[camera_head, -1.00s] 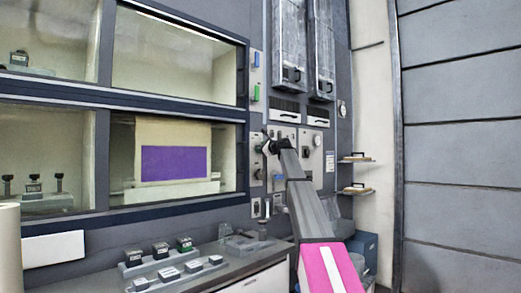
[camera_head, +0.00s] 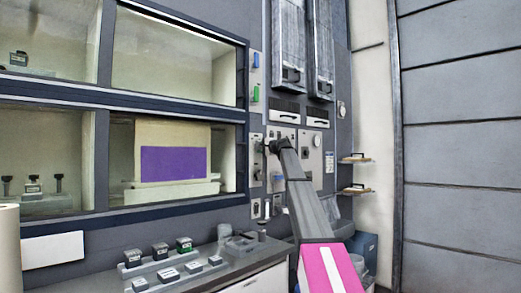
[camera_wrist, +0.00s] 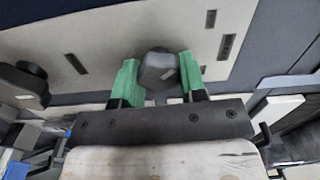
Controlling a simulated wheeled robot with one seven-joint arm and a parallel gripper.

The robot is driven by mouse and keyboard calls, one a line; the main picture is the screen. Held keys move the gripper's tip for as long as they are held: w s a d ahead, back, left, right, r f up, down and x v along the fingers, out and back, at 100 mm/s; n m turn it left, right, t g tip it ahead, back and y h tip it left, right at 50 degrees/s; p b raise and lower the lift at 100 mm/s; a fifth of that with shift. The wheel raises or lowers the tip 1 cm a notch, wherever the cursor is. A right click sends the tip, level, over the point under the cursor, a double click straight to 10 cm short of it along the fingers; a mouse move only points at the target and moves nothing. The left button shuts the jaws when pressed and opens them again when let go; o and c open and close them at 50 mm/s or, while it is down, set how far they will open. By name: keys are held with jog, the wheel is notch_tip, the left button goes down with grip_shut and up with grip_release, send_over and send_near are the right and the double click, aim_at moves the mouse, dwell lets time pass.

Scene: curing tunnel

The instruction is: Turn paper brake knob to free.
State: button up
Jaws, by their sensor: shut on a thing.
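In the wrist view, a dark grey knob (camera_wrist: 158,70) stands out from a pale panel plate (camera_wrist: 100,40). My gripper (camera_wrist: 157,80) has its two green fingers on either side of the knob, shut on it. A small light mark shows on the knob's face. In the head view, my gripper (camera_head: 272,147) is at the control panel, at the end of my raised arm, and the knob is hidden behind it. I cannot read which setting the knob is at.
Another dark round knob (camera_wrist: 24,82) sits left of my gripper in the wrist view. In the head view, a round dial (camera_head: 317,140) is to the right on the panel. A counter (camera_head: 235,262) with several small blocks stands at lower left.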

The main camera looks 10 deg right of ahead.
jog(key=shift+n, duration=0.6)
jog(key=o, duration=0.9)
jog(key=shift+s, duration=0.1)
jog(key=v, duration=1)
jog(key=shift+s+d, duration=0.2)
jog(key=shift+s, duration=0.05)
